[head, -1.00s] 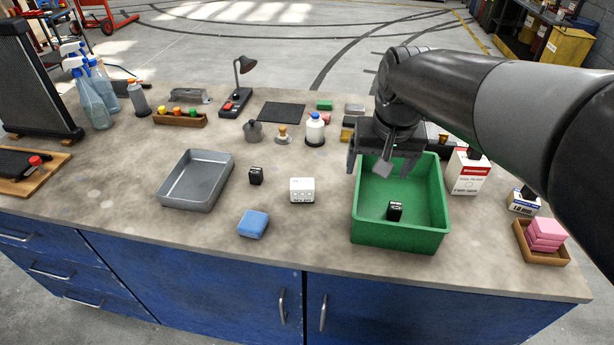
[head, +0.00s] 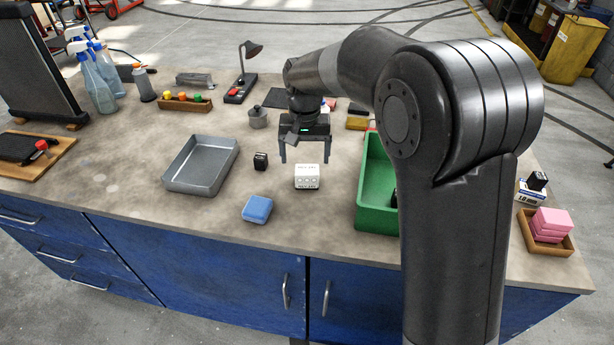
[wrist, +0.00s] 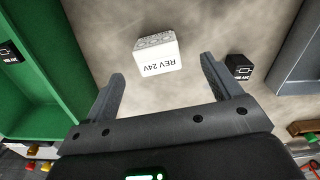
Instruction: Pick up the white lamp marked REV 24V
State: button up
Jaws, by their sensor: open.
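The white lamp (head: 307,178) is a small white block standing on the bench between the grey tray and the green bin. In the wrist view the lamp (wrist: 159,55) shows the marking REV 24V on one face. My gripper (head: 304,158) is open above and just behind the lamp in the head view. In the wrist view my gripper (wrist: 163,80) has its two fingers spread, with the lamp beyond the fingertips, roughly in line with the gap. Nothing is between the fingers.
A small black block (head: 260,161) stands left of the lamp, and a blue block (head: 257,208) lies in front. A grey tray (head: 180,188) is at left. A green bin (head: 374,219) stands at right, partly hidden by my arm; a black block (wrist: 9,52) is inside it.

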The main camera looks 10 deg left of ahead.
aim_at(307, 169)
jog(key=f, duration=0.7)
jog(key=shift+w+d+f, duration=0.2)
jog(key=shift+w+f, duration=0.1)
jog(key=shift+w, duration=0.1)
jog(key=shift+c, duration=0.2)
jog(key=c, duration=1.1)
